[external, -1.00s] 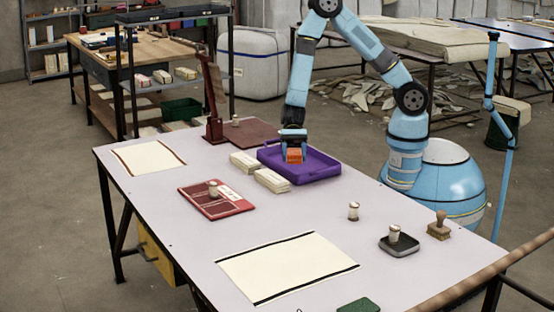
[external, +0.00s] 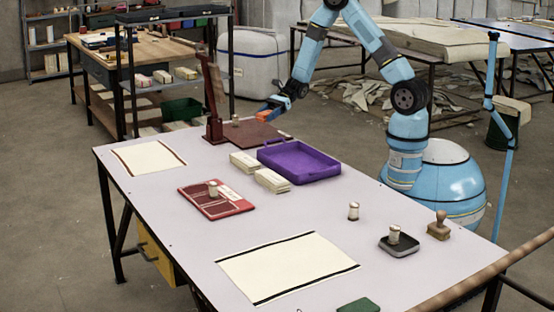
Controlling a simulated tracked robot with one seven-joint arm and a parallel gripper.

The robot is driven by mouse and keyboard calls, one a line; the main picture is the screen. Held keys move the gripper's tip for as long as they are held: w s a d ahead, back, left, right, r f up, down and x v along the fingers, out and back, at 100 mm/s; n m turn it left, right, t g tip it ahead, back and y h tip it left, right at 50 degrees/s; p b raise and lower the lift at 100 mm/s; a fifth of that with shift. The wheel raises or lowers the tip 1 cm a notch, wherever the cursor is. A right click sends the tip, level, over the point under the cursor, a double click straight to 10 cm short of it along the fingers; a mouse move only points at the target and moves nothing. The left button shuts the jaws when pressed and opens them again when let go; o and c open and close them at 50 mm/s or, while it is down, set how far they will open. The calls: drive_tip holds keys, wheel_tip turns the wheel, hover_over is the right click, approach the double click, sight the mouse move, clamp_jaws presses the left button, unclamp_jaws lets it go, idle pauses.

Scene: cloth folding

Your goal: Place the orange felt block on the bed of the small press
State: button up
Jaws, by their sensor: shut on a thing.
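The orange felt block (external: 263,117) is held in my gripper (external: 270,110), which is shut on it. My gripper reaches to the left and holds the block close to the right part of the press bed; I cannot tell whether the block touches it. The small press (external: 214,129) is dark red, with a tall raised plate on its left side. Its flat bed (external: 245,133) lies on the table, with a small pale knob near its back left. The purple tray (external: 325,174) stands in front of the bed and is empty.
Two cream stacks (external: 270,181) lie left of the tray. A red booklet (external: 230,207) with a small spool, cream sheets (external: 288,268), a dark pad with a spool (external: 399,246) and a wooden stamp (external: 439,226) lie on the table (external: 180,230).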

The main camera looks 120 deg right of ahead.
drive_tip(key=s+d+m+h, duration=0.3)
drive_tip(key=s+d, duration=0.7)
hover_over(244, 134)
drive_tip(key=a, duration=0.1)
drive_tip(key=shift+t, duration=0.3)
drive_tip(key=f, duration=0.7)
drive_tip(key=shift+s+f, duration=0.25)
drive_tip(key=shift+s, duration=0.15)
drive_tip(key=shift+w+d+f, duration=0.25)
drive_tip(key=shift+f, duration=0.15)
drive_tip(key=shift+w+d+f, duration=0.2)
drive_tip(key=shift+f, duration=1.7)
drive_tip(key=shift+f, duration=0.1)
drive_tip(key=o, duration=1)
drive_tip(key=shift+o, duration=0.2)
